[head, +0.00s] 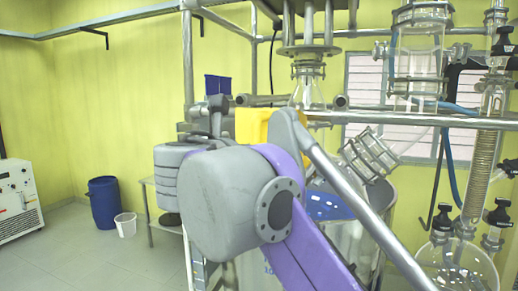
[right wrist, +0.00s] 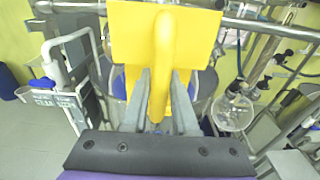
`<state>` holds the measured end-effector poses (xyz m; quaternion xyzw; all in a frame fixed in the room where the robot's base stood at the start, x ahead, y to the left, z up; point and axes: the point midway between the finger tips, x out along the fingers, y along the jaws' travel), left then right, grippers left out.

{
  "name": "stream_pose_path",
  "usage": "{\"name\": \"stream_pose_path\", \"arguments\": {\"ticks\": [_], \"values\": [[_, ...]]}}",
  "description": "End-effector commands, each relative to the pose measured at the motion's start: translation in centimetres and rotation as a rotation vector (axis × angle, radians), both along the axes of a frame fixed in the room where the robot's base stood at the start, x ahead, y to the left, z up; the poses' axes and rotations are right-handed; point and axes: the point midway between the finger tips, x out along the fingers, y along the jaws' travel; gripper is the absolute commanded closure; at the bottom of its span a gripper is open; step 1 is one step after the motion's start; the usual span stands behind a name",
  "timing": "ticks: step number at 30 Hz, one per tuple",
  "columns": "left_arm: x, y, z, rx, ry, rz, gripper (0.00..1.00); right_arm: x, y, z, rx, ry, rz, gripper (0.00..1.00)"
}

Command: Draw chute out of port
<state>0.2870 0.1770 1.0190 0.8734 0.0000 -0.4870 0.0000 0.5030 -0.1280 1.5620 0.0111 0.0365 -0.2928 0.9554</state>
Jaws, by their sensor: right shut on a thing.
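The yellow chute (right wrist: 196,38) fills the top middle of the right wrist view, with a broad plate and a rounded bar running down from it. My right gripper (right wrist: 160,88) has its two grey fingers closed on either side of that bar. In the head view only a small part of the yellow chute (head: 252,124) shows behind my purple and grey right arm. The fingers are hidden there. I cannot make out the port or tell whether the chute is in it. My left gripper is in neither view.
A horizontal metal rail (head: 420,121) and glass vessels stand close to my arm. A tilted glass neck with a metal flange (head: 370,156) is right of the chute. A round flask (right wrist: 232,112) is also to the right. A blue barrel (head: 104,203) and open floor are at left.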

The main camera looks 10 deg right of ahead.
Motion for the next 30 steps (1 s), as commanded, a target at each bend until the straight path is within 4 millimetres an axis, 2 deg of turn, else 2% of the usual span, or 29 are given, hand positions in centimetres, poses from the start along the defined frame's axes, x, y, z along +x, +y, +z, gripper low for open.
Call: {"name": "stream_pose_path", "arguments": {"ticks": [30], "values": [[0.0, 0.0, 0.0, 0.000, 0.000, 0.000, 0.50, -6.6, 4.6, 1.3, -0.001, -0.002, 0.002, 1.00]]}}
